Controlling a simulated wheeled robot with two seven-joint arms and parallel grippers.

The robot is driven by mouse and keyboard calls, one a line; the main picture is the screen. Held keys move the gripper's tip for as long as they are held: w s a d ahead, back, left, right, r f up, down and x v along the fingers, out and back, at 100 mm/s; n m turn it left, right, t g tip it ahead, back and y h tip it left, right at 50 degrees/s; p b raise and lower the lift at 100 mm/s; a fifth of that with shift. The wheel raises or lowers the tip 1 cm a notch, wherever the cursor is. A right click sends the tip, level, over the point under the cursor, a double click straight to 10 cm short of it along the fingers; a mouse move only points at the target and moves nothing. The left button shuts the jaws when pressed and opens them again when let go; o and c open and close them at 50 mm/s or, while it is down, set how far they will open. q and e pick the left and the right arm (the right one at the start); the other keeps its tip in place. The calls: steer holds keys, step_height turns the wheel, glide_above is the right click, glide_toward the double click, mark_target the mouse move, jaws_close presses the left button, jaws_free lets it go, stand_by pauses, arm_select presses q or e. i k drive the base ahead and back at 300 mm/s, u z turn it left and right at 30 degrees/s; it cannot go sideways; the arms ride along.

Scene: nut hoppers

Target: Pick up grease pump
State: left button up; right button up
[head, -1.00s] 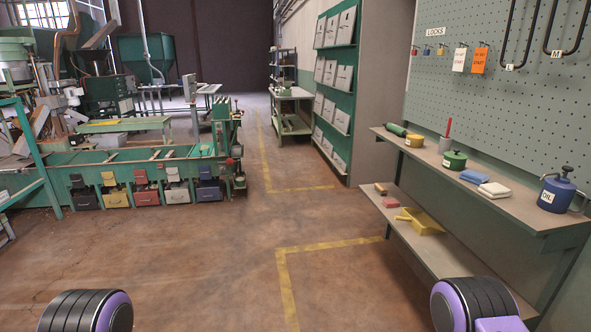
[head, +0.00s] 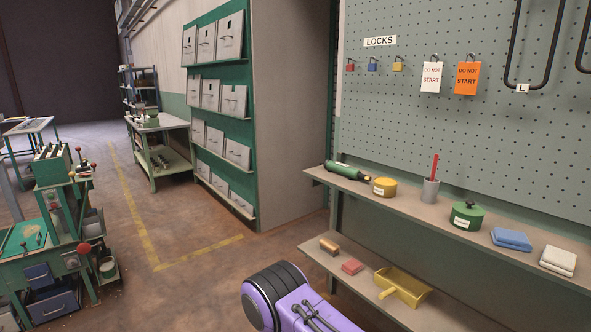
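A green cylinder with a dark end (head: 347,172), which looks like the grease pump, lies on its side at the left end of the upper shelf (head: 415,205) in the head view. A round green tin with a black knob (head: 467,215) stands upright further right on that shelf; its label is too small to read. A purple and black part of my arm (head: 290,300) shows at the bottom, below and left of the shelves. Neither of my grippers is in view.
The upper shelf also holds a yellow tin (head: 385,187), a grey cup (head: 430,191) and folded cloths (head: 511,239). A yellow dustpan (head: 403,286) lies on the lower shelf. A pegboard (head: 440,120) rises behind. Floor is clear left of the shelves.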

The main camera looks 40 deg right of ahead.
mark_target(351, 172)
steer(key=z, duration=0.25)
steer(key=i, duration=1.05)
steer(key=z, duration=1.35)
steer(key=i, duration=0.75)
steer(key=z, duration=0.95)
